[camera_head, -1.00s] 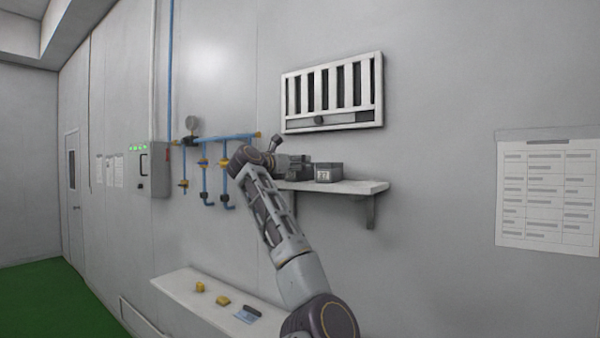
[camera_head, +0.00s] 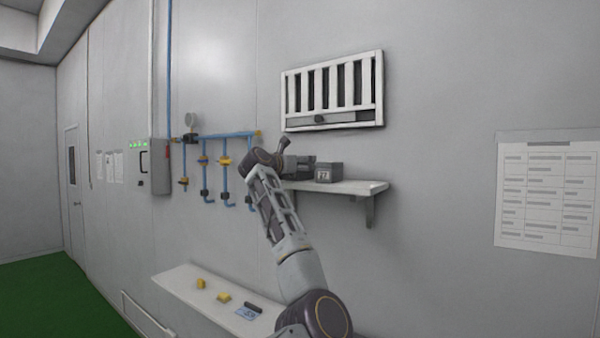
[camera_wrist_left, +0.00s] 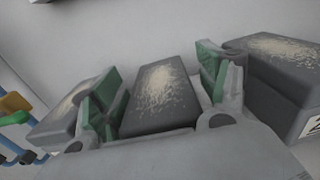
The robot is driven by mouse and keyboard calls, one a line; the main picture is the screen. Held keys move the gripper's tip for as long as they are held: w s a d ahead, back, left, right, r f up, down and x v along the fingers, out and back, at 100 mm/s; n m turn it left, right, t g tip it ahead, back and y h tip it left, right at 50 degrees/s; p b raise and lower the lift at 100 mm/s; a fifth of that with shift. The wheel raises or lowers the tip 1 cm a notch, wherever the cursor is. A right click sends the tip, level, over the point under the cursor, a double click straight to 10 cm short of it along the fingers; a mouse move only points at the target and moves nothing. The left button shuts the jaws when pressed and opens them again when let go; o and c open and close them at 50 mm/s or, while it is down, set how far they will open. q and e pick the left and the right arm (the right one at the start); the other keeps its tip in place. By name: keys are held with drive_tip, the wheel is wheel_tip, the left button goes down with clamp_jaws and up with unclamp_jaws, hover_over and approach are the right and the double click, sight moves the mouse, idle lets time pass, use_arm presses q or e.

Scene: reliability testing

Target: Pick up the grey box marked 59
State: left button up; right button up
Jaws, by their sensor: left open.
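Three grey boxes with pale speckled tops show in the left wrist view: a middle box (camera_wrist_left: 162,96), a left box (camera_wrist_left: 62,117) and a right box (camera_wrist_left: 272,72). My left gripper (camera_wrist_left: 158,90) is open, with one green-padded finger on each side of the middle box. I cannot tell whether the pads touch it. No 59 is readable; the right box has a white label, cut off at the picture edge. In the head view, the labelled right box (camera_head: 328,173) and a darker box (camera_head: 304,167) stand on the wall shelf (camera_head: 350,187). My wrist hides the rest.
A slatted vent (camera_head: 333,91) is above the shelf. Blue pipes with yellow valves (camera_head: 224,161) are left of my arm. A lower ledge (camera_head: 185,283) holds small yellow pieces and a dark item. The shelf's right end is clear.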

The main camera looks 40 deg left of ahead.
use_arm(q)
drive_tip(key=c, duration=1.4)
drive_tip(key=shift+o, duration=0.2)
drive_tip(key=shift+r, duration=0.2)
drive_tip(key=shift+r+b, duration=0.3)
drive_tip(key=shift+r, duration=4.55)
